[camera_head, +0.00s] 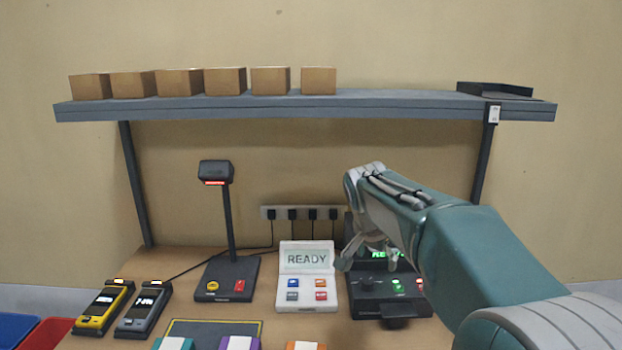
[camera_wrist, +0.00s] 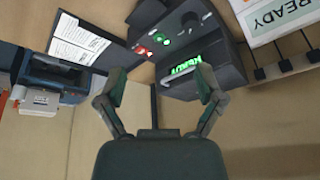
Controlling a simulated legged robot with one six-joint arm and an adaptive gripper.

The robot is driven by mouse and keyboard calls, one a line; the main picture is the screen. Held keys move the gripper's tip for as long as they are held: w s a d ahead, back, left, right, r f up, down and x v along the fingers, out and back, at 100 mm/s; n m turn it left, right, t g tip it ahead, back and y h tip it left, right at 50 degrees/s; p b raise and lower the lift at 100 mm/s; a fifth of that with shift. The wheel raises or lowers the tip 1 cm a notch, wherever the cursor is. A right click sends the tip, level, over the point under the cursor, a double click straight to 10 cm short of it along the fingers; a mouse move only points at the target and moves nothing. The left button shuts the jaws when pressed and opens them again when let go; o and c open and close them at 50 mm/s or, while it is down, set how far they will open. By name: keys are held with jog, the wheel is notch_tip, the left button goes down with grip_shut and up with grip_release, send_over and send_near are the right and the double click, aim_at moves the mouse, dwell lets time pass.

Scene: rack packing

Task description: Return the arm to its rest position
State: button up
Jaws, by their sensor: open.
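My arm reaches in from the right in the head view, and my gripper (camera_head: 368,258) hangs in front of the dark device with a green display. In the wrist view my gripper (camera_wrist: 160,90) has its two fingers spread apart with nothing between them. The dark device (camera_head: 375,290) stands on the table beyond the fingers, and its lit green and red buttons also show in the wrist view (camera_wrist: 172,45). Part of its display is hidden behind my gripper in the head view. I cannot tell from these views whether a fingertip touches the device.
A white panel reading READY (camera_head: 306,283) stands just left of my gripper. A scanner on a post (camera_head: 228,225) and two handheld devices (camera_head: 104,306) are farther left. A grey shelf (camera_head: 400,105) carrying several brown boxes (camera_head: 225,81) spans the space above.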

jog(key=s+d+r+n+t+y, duration=0.15)
jog(key=s+n, duration=0.25)
jog(key=s, duration=1.2)
jog(key=s+f+n, duration=0.4)
jog(key=s+f, duration=0.2)
jog(key=s, duration=0.7)
jog(key=shift+s+d+t+y, duration=0.15)
jog(key=shift+s+t+y, duration=0.1)
jog(key=shift+t+y, duration=0.15)
